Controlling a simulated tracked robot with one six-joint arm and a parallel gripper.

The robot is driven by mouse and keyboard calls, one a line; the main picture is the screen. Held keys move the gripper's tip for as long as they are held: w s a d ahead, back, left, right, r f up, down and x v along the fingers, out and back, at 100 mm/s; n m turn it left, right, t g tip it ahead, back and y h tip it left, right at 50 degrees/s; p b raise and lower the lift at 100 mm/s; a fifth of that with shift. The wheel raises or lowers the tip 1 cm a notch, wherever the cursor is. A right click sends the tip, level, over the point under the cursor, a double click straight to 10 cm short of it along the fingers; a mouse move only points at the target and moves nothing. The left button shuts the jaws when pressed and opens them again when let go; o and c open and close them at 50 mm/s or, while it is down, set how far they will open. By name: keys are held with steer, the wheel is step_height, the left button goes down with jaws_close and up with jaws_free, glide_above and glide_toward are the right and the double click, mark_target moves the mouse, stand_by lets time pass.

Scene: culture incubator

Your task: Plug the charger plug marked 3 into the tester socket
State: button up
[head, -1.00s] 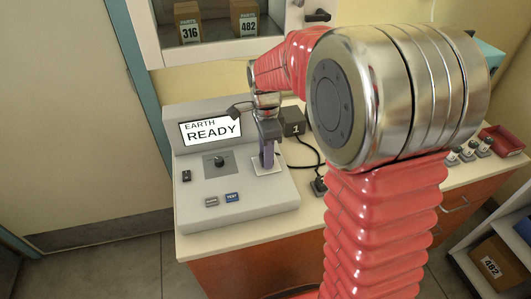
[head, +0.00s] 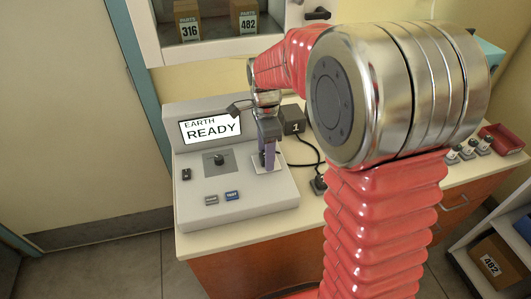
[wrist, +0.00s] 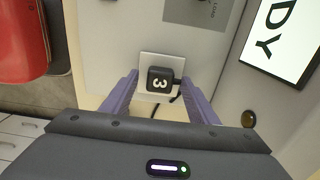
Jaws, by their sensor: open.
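The black charger plug marked 3 (wrist: 160,79) sits on the white square plate of the tester socket (wrist: 146,57), face toward the wrist camera. A dark cord leaves its side. My gripper (wrist: 160,82) is open, with one purple finger on each side of the plug and a gap showing on both sides. In the head view my gripper (head: 268,155) points down over the socket plate (head: 257,168), and its fingers hide the plug. The tester (head: 240,195) has a screen (head: 210,129) reading EARTH READY. The contacts under the plug are hidden.
A knob (head: 219,160) and TEST button (head: 232,195) are on the tester. A red tray (head: 502,139) is at the far right. My arm hides the middle of the bench.

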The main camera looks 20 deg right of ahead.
step_height(320, 180, up, 13)
steer(key=shift+r, duration=0.15)
stand_by(0.4)
stand_by(0.4)
steer(key=s+f+n+t, duration=0.1)
steer(key=s+n+t, duration=0.4)
steer(key=s+n, duration=1.3)
steer(key=shift+s+f+t, duration=0.15)
steer(key=shift+s+t, duration=0.15)
steer(key=shift+s, duration=1.8)
